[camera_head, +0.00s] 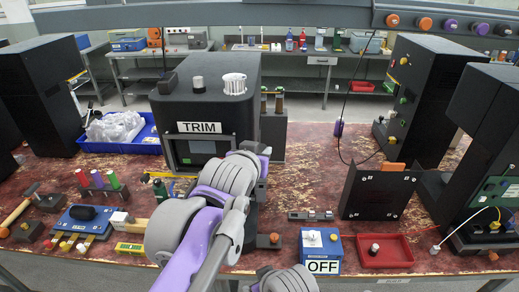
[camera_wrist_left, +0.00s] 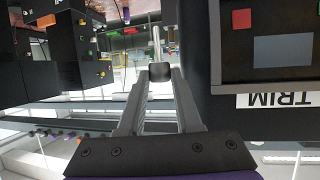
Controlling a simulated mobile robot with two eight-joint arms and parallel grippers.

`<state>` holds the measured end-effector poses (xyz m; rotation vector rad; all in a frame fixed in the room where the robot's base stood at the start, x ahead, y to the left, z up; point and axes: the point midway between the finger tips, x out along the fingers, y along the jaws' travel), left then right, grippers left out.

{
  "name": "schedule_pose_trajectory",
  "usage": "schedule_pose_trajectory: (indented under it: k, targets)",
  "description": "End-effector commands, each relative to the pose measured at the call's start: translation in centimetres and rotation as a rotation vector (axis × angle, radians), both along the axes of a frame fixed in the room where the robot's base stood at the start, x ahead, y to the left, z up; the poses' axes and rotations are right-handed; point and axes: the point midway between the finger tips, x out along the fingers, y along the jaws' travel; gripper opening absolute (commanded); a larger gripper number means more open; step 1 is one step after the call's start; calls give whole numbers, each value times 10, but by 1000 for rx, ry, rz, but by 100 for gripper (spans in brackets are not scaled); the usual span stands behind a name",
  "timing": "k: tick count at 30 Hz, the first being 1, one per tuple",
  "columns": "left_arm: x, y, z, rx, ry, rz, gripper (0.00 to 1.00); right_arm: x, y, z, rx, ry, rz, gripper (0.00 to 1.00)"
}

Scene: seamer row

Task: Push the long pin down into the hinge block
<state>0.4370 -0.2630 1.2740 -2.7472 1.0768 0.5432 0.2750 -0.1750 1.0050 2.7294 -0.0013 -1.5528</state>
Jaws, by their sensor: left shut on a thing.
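My left gripper (camera_wrist_left: 158,74) is shut on a dark, rounded piece between its fingertips in the left wrist view. A thin, pale metal rod (camera_wrist_left: 156,42) extends beyond this piece; together they look like the long pin. In the head view my left arm reaches up the middle, with the wrist (camera_head: 262,178) in front of the TRIM machine; the fingertips and pin are hidden or too small to tell there. I cannot make out the hinge block for sure. A grey metal bar-like block (camera_head: 310,215) lies on the bench right of my arm. My right gripper is not in view.
The black TRIM machine (camera_head: 195,105) stands close behind my left arm; its label also shows in the wrist view (camera_wrist_left: 278,100). A dark upright panel (camera_head: 377,192), red tray (camera_head: 383,251) and blue OFF box (camera_head: 320,246) stand to the right.

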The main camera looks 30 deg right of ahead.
Motion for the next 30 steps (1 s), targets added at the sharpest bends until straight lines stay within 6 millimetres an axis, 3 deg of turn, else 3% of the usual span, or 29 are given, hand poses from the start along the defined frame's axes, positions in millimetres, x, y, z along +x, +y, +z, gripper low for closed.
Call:
schedule_pose_trajectory:
  k: [8,24,30]
  targets:
    - [0,1,0,0,-1,1,0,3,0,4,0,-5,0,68]
    - [-1,1,-50,-1,2,1,0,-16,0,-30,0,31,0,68]
    - [0,1,-58,0,0,1,0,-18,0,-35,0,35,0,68]
